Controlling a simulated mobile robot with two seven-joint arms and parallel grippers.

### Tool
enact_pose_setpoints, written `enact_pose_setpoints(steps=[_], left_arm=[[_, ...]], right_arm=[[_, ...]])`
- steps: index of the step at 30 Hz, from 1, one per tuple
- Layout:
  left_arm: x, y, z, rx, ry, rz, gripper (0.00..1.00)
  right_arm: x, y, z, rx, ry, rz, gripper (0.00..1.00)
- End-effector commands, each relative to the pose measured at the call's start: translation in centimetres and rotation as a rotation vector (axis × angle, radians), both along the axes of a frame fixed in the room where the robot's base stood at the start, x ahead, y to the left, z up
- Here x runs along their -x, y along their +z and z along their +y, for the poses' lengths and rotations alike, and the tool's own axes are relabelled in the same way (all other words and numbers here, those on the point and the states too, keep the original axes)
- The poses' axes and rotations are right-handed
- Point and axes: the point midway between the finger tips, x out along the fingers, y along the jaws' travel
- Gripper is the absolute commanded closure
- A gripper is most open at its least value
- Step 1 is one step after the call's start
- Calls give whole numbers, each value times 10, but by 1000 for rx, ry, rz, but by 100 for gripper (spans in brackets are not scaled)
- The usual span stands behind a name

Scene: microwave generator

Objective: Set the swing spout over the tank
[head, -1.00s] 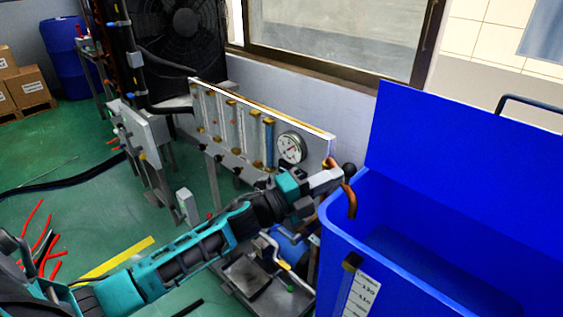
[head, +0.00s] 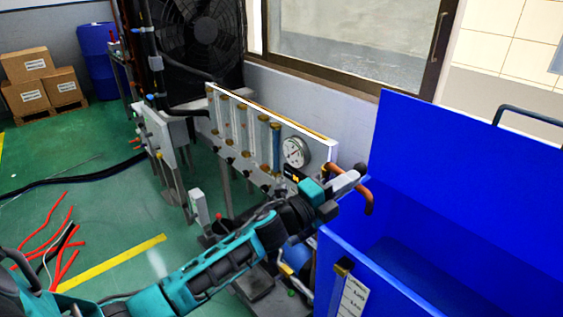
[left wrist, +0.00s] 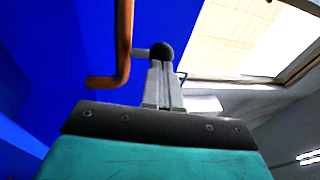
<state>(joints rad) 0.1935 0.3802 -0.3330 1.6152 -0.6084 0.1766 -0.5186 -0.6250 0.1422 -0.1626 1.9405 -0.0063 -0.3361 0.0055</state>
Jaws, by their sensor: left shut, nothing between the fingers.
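The swing spout (head: 368,196) is a copper pipe that bends downward. It reaches from the gauge panel, and its end appears over the left part of the open blue tank (head: 470,160). The spout also shows in the left wrist view (left wrist: 124,45), with a black ball knob (left wrist: 162,50) on a short stem beside it. My left gripper (head: 350,180) is shut and empty, its fingertips right by the knob. In the left wrist view my fingers (left wrist: 161,80) point at the knob; I cannot tell if they touch it. My right gripper is out of view.
The panel with clear flow tubes and a round gauge (head: 296,152) stands behind my left arm. A level scale (head: 352,298) is on the tank's front. Red hoses (head: 62,235) lie on the green floor at left. Boxes (head: 30,80) and a blue barrel (head: 98,50) stand far back.

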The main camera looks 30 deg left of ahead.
Motion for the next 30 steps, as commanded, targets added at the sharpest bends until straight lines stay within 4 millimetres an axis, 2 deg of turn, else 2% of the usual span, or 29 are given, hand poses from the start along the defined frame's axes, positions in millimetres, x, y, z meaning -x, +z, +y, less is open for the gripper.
enact_pose_setpoints(steps=[12,30], left_arm=[[-12,0,-10,1,-7,-1,100],[-14,3,-13,5,-9,-4,100]], right_arm=[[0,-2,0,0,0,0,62],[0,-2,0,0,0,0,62]])
